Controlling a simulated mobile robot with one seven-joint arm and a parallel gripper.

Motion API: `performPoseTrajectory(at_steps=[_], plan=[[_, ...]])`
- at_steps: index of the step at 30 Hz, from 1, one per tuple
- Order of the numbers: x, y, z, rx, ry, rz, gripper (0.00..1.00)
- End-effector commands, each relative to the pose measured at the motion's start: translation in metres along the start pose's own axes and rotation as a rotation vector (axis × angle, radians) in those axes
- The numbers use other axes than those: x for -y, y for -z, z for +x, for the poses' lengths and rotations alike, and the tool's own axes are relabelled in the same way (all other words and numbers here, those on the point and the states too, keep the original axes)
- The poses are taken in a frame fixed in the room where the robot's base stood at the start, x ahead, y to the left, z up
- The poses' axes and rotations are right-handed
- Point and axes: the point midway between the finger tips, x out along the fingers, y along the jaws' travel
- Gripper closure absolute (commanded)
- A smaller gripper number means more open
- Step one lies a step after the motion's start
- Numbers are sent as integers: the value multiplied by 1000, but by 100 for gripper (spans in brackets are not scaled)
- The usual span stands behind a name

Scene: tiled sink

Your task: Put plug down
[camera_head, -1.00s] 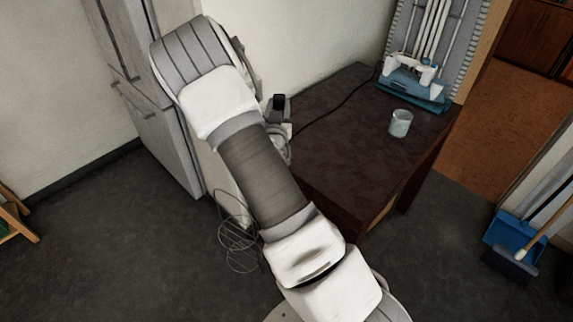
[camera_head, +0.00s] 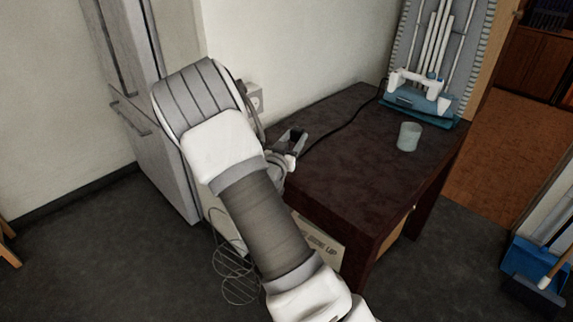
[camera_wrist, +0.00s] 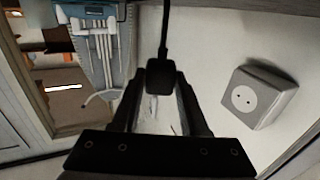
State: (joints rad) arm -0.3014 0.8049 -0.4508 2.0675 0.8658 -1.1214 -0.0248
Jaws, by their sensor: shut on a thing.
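The black plug (camera_wrist: 160,79) is between the fingers of my gripper (camera_wrist: 161,88) in the wrist view, with its black cord rising from it. In the head view my gripper (camera_head: 292,141) is beside the left edge of the dark table (camera_head: 345,190), close to the wall, and the plug is hard to make out there. The cord (camera_head: 345,122) runs from the gripper across the table to the blue and grey device at the back. A wall socket (camera_head: 255,97) shows behind my arm; it also shows in the wrist view (camera_wrist: 243,98), right of and apart from the plug.
A pale cup (camera_head: 408,137) and the blue and grey device (camera_head: 422,95) stand on the table's far right. The front of the tabletop is clear. A wire rack (camera_head: 236,270) is on the floor, a fridge-like cabinet (camera_head: 150,130) at left, a blue dustpan (camera_head: 527,262) at right.

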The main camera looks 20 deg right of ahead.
Motion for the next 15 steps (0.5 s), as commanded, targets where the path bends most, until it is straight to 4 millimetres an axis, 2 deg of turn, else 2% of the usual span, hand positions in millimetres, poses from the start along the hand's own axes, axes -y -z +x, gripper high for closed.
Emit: performPoseTrajectory(at_steps=[1,6,11,15], plan=[[5,-9,-9,1,4,-1,100],[12,-18,-26,-1,0,-1,100],[13,-28,-29,-1,0,-2,100],[13,-51,-28,0,0,-4,100]])
